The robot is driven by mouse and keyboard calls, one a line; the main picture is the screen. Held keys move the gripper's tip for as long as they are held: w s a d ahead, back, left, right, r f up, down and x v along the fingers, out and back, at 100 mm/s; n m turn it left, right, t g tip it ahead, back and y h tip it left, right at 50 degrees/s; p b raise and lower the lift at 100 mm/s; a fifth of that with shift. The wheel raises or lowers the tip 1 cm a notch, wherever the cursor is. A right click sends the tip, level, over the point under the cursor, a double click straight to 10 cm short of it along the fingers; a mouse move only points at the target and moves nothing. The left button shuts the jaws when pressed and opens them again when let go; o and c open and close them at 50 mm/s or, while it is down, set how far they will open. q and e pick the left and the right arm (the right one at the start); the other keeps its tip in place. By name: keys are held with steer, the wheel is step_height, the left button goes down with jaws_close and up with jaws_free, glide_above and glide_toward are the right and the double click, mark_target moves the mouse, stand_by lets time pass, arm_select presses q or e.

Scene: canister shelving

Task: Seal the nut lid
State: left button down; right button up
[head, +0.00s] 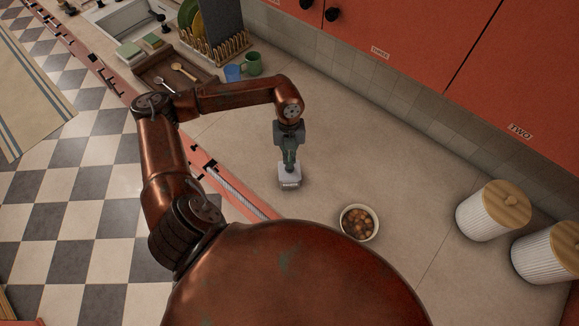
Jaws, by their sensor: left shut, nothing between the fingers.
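A small white container (290,182) with a dark label on its front stands on the counter near the middle of the head view. The label is too small to read. My left gripper (289,164) points down right over its top, shut with nothing in its fingers. The fingertips appear to meet the top of the container, but I cannot tell whether they touch. The gripper hides much of the top, so I cannot tell how the lid sits. My right gripper is not in view.
A bowl of brown nut-like pieces (359,223) stands to the right. Two ribbed white canisters with wooden lids (485,217) (545,256) stand at the far right. Blue (232,73) and green (254,64) mugs, a wooden tray (160,72) and a dish rack (222,50) are behind.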

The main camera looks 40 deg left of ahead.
arm_select(q)
steer(key=shift+r, duration=0.1)
step_height(320, 180, up, 9)
steer(key=p, duration=0.4)
steer(key=shift+p, duration=0.4)
stand_by(0.8)
